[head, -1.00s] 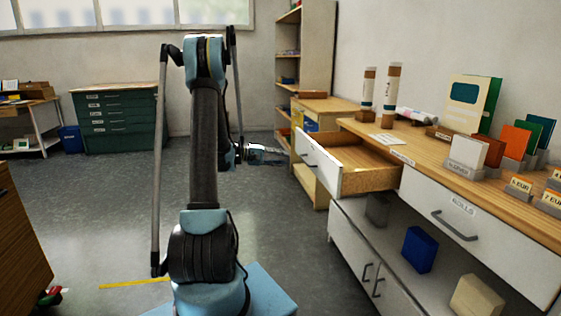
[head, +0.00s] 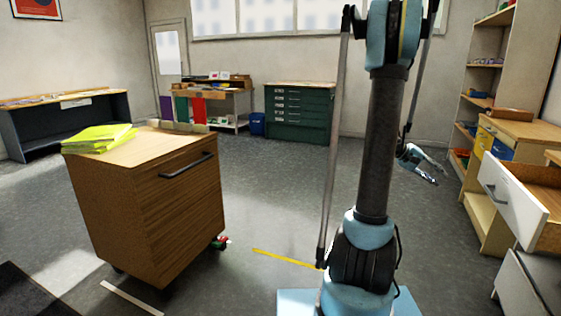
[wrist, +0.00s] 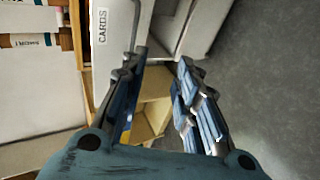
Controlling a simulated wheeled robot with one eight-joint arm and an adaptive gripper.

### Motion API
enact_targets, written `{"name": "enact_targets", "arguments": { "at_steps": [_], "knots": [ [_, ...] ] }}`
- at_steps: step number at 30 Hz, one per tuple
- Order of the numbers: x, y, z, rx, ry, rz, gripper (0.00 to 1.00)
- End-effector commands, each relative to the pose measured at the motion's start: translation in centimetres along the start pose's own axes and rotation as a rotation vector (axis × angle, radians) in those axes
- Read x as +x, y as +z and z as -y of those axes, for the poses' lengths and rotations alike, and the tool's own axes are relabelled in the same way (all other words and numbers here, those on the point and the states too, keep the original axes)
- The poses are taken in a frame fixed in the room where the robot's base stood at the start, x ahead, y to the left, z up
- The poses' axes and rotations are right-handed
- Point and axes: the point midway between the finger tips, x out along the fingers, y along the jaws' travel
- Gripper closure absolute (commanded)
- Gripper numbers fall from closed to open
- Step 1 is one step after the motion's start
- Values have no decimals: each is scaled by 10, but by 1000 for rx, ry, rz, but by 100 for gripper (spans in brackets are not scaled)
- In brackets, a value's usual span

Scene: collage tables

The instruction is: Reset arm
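My arm stands upright on the right half of the head view. My gripper (head: 432,180) hangs to the right of the arm, pointing down and to the right, clear of the furniture. In the wrist view its two fingers (wrist: 163,62) are apart, with nothing held between them. An open drawer (head: 510,205) with a white front is at the right edge of the head view, to the right of my gripper. The wrist view shows a white front labelled CARDS (wrist: 101,25) with a handle, beyond the left finger.
A wooden cabinet on casters (head: 150,210) with yellow-green sheets (head: 100,138) stands at left. A green drawer cabinet (head: 300,112) and a blue bin (head: 257,123) are at the back. A shelf (head: 490,75) stands at right. Grey floor with a yellow strip (head: 285,258) is open between.

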Motion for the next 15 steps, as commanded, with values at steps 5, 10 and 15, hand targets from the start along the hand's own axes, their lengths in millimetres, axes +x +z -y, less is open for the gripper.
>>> {"name": "enact_targets", "arguments": {
  "at_steps": [5, 10, 15],
  "knots": [
    [-39, 24, 13, -8, -107, -45, 71],
    [-73, 50, 29, -17, -211, -84, 71],
    [-104, 79, 47, -28, -316, -119, 71]
  ]
}}
